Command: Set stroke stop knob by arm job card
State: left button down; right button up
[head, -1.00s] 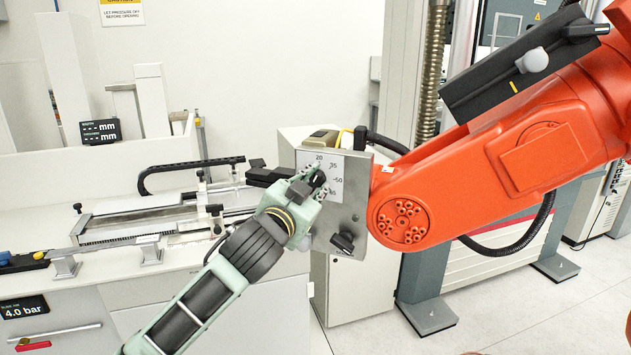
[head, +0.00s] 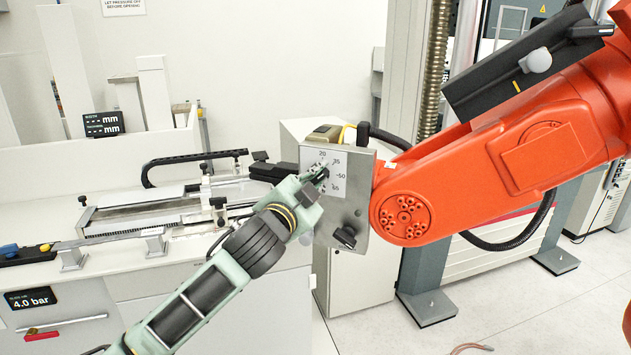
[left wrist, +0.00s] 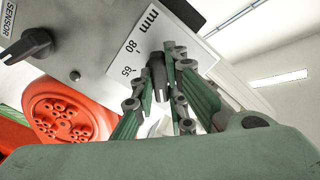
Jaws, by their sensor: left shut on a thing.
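The stroke stop knob is a dark knob on a grey metal panel (head: 366,205) beside a white dial scale (head: 338,187) marked 20, 35, 50 and 65. In the left wrist view the knob (left wrist: 157,72) stands between my finger pads, and the scale (left wrist: 140,45) shows mm, 80 and 65. My left gripper (head: 321,173), pale green, is shut on the knob; it also shows in the left wrist view (left wrist: 160,92). The fingers hide part of the dial, and I cannot read the setting. My right gripper is not in view. I cannot make out a job card.
A second dark knob (head: 345,237) sits lower on the panel; the left wrist view shows it near the word SENSOR (left wrist: 28,45). A large orange arm (head: 480,180) stands right of the panel. A bench with a rail fixture (head: 140,217) and a 4.0 bar display (head: 30,298) lies left.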

pick_arm(q)
jog(key=shift+a+r, duration=0.15)
jog(key=shift+r, duration=0.2)
jog(key=c, duration=1.8)
grip_release()
jog(key=shift+w+a+f, duration=0.1)
jog(key=shift+o, duration=0.2)
jog(key=shift+f, duration=0.2)
jog(key=shift+d, duration=0.2)
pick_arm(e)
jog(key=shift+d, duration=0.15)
pick_arm(q)
jog(key=v, duration=1.2)
jog(key=shift+f, duration=0.1)
